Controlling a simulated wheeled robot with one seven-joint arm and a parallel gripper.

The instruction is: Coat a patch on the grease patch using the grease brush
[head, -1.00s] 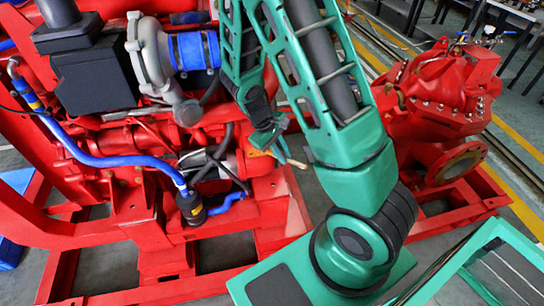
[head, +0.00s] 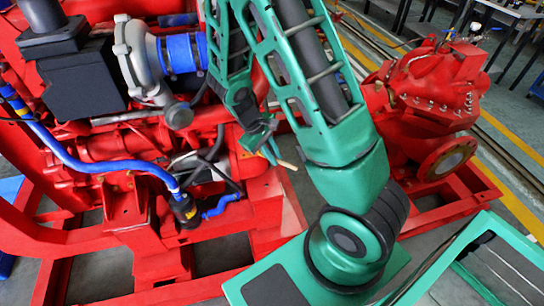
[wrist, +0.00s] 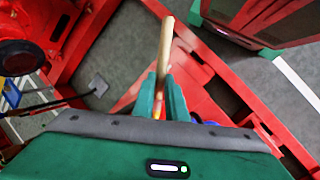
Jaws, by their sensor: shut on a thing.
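The grease brush (wrist: 165,42) has a pale wooden handle, seen in the wrist view pointing up and away from between my fingers. It shows small in the head view as a pale stick (head: 287,164). My gripper (wrist: 164,88) is shut on the brush, with one teal finger on each side of it. In the head view my gripper (head: 268,150) hangs in front of the red engine's right end. The bristle end is hard to make out. I cannot pick out the grease patch in either view.
The red engine (head: 120,150), with blue hoses (head: 90,160), fills the left on a red base frame (head: 165,265). A red pump (head: 430,110) stands at the right. Several tables (head: 480,30) stand at the back right. Grey floor shows between the frame rails.

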